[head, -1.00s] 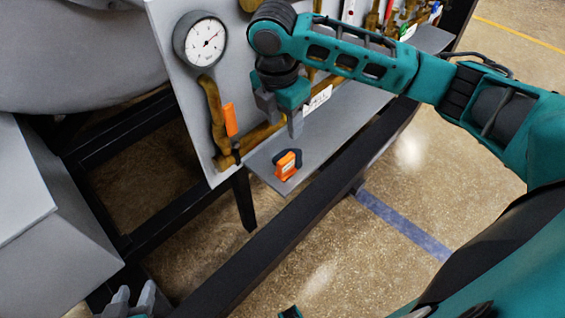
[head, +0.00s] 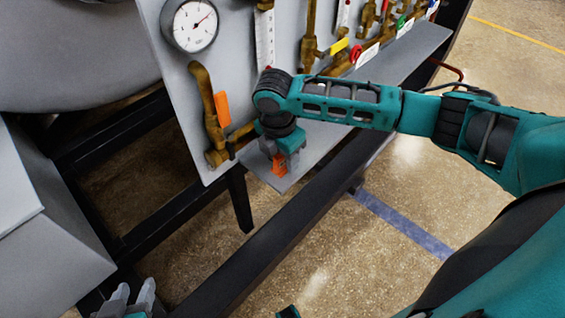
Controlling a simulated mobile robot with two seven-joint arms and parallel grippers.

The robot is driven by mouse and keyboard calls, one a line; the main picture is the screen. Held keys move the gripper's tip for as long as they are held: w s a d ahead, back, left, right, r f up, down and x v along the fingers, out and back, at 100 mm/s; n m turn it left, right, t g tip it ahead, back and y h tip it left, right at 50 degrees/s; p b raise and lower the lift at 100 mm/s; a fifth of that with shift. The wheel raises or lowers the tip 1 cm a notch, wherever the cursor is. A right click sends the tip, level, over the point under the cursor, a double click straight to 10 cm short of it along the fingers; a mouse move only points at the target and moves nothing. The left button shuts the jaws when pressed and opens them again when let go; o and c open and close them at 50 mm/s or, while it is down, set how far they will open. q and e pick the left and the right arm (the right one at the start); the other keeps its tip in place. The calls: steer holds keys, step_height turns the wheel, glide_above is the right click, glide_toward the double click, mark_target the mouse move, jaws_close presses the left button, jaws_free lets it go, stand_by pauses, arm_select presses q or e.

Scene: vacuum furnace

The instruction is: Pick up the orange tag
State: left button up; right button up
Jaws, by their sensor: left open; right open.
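An orange tag (head: 279,168) with a dark part lies on the narrow grey shelf (head: 320,140) near its left end. My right gripper (head: 283,158) points down right over it, with its fingers around or just in front of it. It hides most of the tag, and I cannot tell whether the fingers touch it. My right gripper is open. A second orange piece (head: 222,109) hangs by a brass pipe on the panel, left of the gripper. My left gripper (head: 134,292) is open and empty at the bottom left, far from both.
A grey panel (head: 237,60) with a round gauge (head: 193,25), brass pipes and valves (head: 311,45) stands behind the shelf. A dark beam (head: 285,224) runs in front, below the shelf. The speckled floor (head: 330,270) beyond it is clear.

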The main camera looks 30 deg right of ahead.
steer(key=shift+f, duration=0.2)
steer(key=c, duration=0.7)
arm_select(q)
steer(key=shift+s, duration=0.1)
arm_select(e)
steer(key=shift+c, duration=0.3)
steer(key=shift+r, duration=0.1)
